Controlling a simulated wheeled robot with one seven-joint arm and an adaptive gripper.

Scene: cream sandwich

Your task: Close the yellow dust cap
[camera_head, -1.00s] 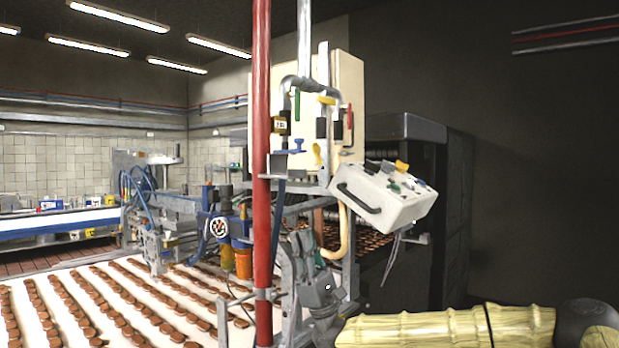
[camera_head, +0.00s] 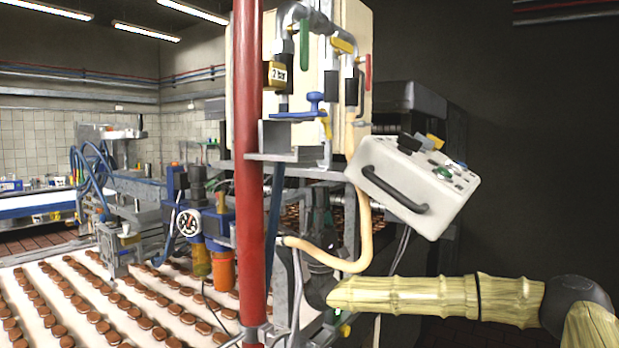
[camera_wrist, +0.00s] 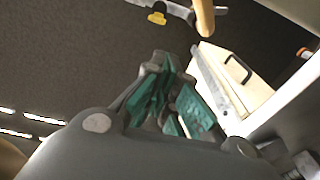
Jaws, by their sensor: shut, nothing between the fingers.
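A small yellow piece (camera_head: 327,125) hangs under the blue-handled valve (camera_head: 312,104) in the head view; it may be the dust cap, but its lid and opening are too small to make out. Another yellow piece (camera_head: 345,330) shows low, close to my arm. The wrist view has a yellow part (camera_wrist: 157,17) on a grey fitting at the top, beyond the fingers; I cannot tell which of these it is. My gripper (camera_wrist: 176,92) has teal finger pads, is shut and empty, and touches none of the yellow parts. In the head view its fingertips cannot be made out.
A red upright pipe (camera_head: 247,190) stands left of the valves. A white control box (camera_head: 412,188) with a dark handle sits to the right, above my arm. A tan hose (camera_head: 362,235) curves down between them. A conveyor (camera_head: 75,330) with several rows of biscuits is at left.

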